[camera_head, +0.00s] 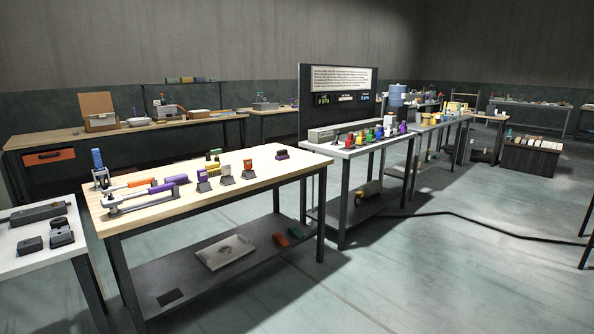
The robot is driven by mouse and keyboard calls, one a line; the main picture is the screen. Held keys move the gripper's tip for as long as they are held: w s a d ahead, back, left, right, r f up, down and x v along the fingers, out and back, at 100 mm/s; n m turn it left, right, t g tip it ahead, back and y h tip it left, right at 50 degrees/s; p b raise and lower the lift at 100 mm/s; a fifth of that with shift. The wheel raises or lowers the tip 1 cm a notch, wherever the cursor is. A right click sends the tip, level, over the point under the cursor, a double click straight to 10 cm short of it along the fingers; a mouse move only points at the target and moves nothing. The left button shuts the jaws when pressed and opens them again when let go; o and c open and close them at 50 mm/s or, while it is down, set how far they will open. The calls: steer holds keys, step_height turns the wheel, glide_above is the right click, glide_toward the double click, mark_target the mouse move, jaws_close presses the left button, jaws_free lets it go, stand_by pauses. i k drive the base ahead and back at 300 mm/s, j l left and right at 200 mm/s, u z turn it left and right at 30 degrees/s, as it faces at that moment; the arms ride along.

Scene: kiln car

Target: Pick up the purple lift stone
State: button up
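Several purple things are in view, and I cannot tell for sure which one is the purple lift stone. A small purple-topped piece (202,177) on a dark base stands mid-table in a row with yellow, white and orange ones. A purple piece (402,127) stands at the right end of a row of coloured pieces on the white table (350,148) behind. My gripper is not in view.
Long tools with orange and purple handles (163,187) lie on the wooden table's left half. A white table (32,262) stands close at left. The floor (450,270) at right is open, crossed by a black cable (490,231).

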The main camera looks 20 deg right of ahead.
mark_target(281, 155)
steer(key=i, duration=3.65)
steer(key=i+z, duration=0.25)
steer(key=i, duration=1)
